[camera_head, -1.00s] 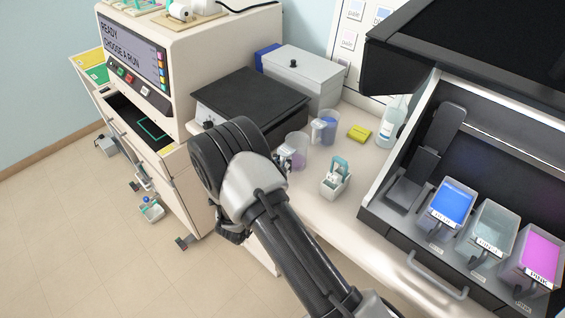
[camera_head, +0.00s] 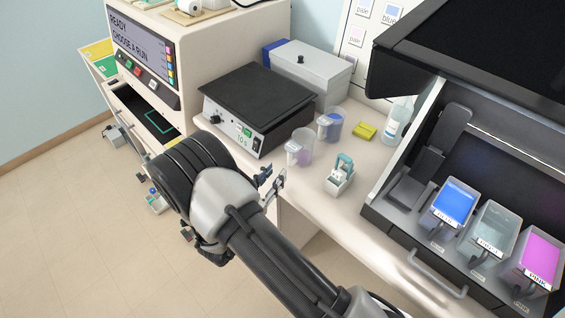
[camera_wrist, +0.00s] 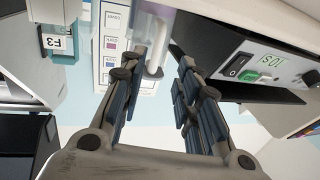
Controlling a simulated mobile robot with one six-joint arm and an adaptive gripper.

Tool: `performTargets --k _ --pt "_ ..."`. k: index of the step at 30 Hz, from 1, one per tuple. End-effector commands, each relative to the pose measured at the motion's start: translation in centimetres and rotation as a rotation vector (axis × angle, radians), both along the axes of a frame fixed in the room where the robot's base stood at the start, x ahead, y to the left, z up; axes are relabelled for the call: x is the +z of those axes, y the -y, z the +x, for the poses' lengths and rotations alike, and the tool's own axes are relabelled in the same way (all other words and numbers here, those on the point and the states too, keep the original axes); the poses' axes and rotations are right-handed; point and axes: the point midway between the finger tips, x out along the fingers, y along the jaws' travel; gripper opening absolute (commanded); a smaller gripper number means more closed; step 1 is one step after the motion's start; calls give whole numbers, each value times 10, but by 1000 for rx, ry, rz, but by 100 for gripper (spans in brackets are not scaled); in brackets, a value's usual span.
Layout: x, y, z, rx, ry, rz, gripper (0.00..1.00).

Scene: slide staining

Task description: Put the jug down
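A clear jug with a little pale purple liquid (camera_head: 299,149) stands upright on the counter in front of the black-topped device. A second clear jug with blue liquid (camera_head: 330,124) stands just behind it. My gripper (camera_head: 271,180) is open and empty, a little left of and nearer than the purple jug, apart from it. In the wrist view my gripper (camera_wrist: 158,68) shows its two fingers spread, with the jug and its handle (camera_wrist: 155,58) seen beyond the gap between the fingertips.
A black-topped device (camera_head: 255,97) stands left of the jugs. A small white rack with a teal handle (camera_head: 340,178) stands to their right, near the counter edge. A yellow block (camera_head: 365,131) and a bottle (camera_head: 397,120) stand behind. Blue, grey and pink tubs (camera_head: 495,232) sit at right.

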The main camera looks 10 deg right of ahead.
Motion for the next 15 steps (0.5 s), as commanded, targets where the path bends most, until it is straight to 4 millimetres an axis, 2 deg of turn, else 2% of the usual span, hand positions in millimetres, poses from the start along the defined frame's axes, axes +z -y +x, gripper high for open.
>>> performTargets --k 3,9,12,15 --pt "0 -14 -13 4 1 1 30" --pt "0 -22 -23 0 0 0 30" --pt "1 -23 -22 2 -2 11 30" --pt "7 -24 -9 21 -18 81 30"
